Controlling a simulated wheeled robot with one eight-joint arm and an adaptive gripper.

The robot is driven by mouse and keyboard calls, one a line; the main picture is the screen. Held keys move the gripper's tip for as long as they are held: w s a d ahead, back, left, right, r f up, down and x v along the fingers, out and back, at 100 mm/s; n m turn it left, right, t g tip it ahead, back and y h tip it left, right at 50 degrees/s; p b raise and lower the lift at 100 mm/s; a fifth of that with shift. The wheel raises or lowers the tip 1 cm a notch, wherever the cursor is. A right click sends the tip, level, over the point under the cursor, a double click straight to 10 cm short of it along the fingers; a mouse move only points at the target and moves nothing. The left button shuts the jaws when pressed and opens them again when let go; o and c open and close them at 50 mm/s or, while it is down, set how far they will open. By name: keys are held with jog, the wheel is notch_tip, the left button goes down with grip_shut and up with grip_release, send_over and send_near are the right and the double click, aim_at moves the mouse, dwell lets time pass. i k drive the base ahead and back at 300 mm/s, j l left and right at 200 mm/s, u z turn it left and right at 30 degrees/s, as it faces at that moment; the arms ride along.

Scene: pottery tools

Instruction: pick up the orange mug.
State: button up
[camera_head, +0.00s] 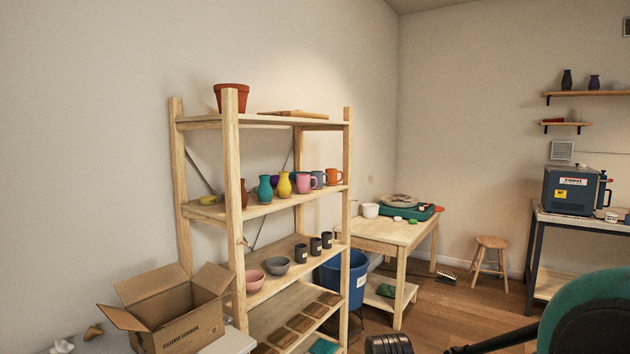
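The orange mug (333,177) stands upright at the right end of the upper-middle shelf of a wooden rack. It is close to the rack's front right post. A blue-grey mug (317,180) stands just left of it, and a pink mug (305,183) is left of that. Dark and teal parts, which look like my arm, show at the bottom right, well apart from the rack. I cannot make out my gripper's fingers in this view.
The wooden rack (234,190) also holds a yellow vase (284,186), a teal vase (265,190), bowls and dark cups. An open cardboard box (178,318) stands at its front left. A wooden table (391,232) and a blue bucket (355,280) are to its right. Floor shows beyond.

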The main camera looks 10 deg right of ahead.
aim_at(332, 173)
jog(key=i+l+u, duration=0.45)
jog(key=u, duration=0.2)
jog(key=i+l, duration=0.2)
jog(key=l, duration=0.15)
jog(key=i+l+u, duration=0.2)
jog(key=i+l, duration=0.15)
jog(key=l, duration=0.35)
jog(key=i+l, duration=0.15)
jog(key=l, duration=0.2)
jog(key=i+l+u, duration=0.1)
jog(key=l, duration=0.25)
jog(key=i+l, duration=0.25)
jog(key=l, duration=0.15)
jog(key=u, duration=0.05)
